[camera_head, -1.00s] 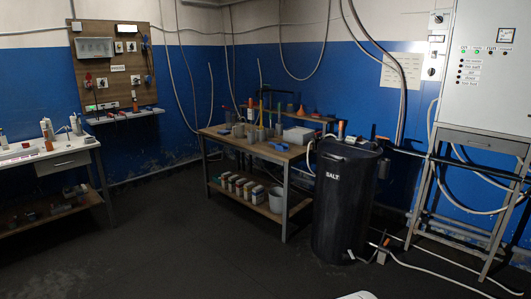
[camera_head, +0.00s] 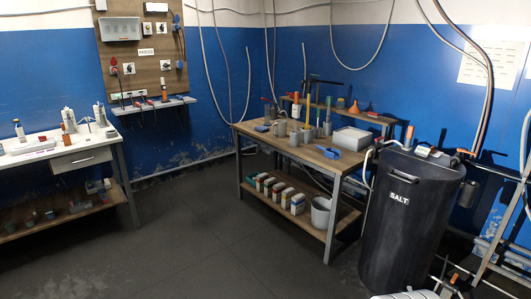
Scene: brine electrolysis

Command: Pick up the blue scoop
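A small blue object (camera_head: 328,152), which looks like the blue scoop, lies near the front edge of the wooden workbench (camera_head: 258,137), towards its right end. A second small blue item (camera_head: 262,128) lies near the bench's left end, too small to make out. My gripper is not in view, so I cannot see whether it is open or shut.
Grey mugs (camera_head: 280,128), a grey tray (camera_head: 352,138) and bottles share the bench. A black SALT barrel (camera_head: 405,225) with hoses stands close to its right end. A white table (camera_head: 70,155) stands at left. The dark floor (camera_head: 215,240) before the bench is clear.

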